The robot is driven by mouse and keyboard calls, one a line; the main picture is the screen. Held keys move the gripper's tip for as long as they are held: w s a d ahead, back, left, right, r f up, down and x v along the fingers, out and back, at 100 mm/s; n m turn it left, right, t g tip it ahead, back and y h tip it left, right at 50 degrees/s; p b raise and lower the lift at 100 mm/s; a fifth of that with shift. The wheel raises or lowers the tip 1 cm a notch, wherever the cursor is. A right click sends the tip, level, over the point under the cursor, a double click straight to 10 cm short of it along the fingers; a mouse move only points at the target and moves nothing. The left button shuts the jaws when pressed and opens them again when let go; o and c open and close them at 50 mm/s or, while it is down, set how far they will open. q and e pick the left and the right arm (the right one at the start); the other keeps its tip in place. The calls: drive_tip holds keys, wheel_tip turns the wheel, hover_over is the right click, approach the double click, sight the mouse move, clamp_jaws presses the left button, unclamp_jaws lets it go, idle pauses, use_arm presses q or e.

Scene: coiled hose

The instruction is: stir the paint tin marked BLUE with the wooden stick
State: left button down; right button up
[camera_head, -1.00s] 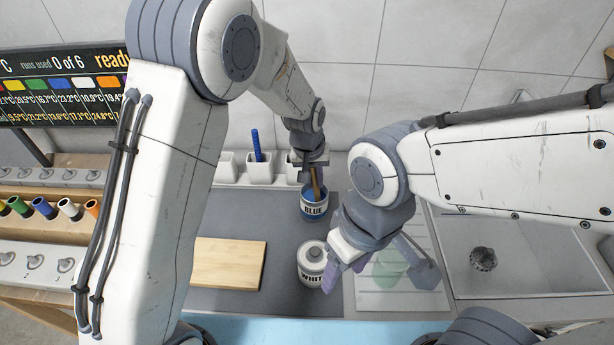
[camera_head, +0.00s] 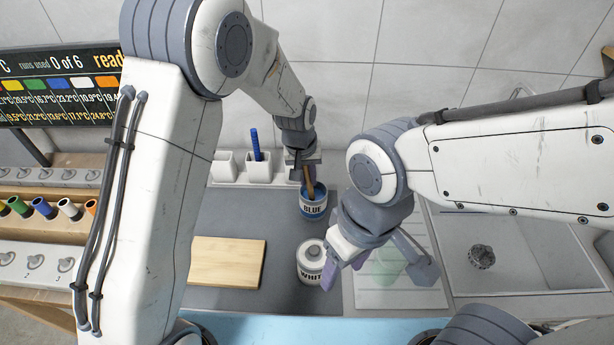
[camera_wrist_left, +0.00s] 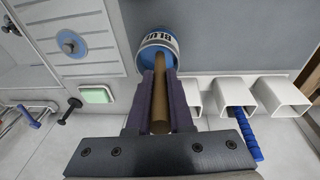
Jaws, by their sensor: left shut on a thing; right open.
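The open paint tin marked BLUE (camera_head: 313,207) stands on the grey worktop with blue paint inside. It also shows in the left wrist view (camera_wrist_left: 157,42). My left gripper (camera_head: 304,171) is shut on the wooden stick (camera_head: 309,184) just above this tin. The stick (camera_wrist_left: 160,103) runs between the fingers, and its lower end is inside the tin, tilted. How deep it sits in the paint is hidden. My right gripper (camera_head: 375,270) is open and empty, beside the tin marked WHITE (camera_head: 310,266).
A wooden board (camera_head: 227,262) lies left of the WHITE tin. White holders (camera_head: 259,171), one with a blue item (camera_head: 255,147), stand along the wall. A sink (camera_head: 525,265) lies to the right.

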use_arm(q)
wheel_tip(320, 180, up, 10)
drive_tip(key=s+a+p, duration=0.1)
drive_tip(key=p, duration=0.6)
drive_tip(key=shift+s+f, duration=0.15)
drive_tip(key=shift+s, duration=0.2)
idle(0.8)
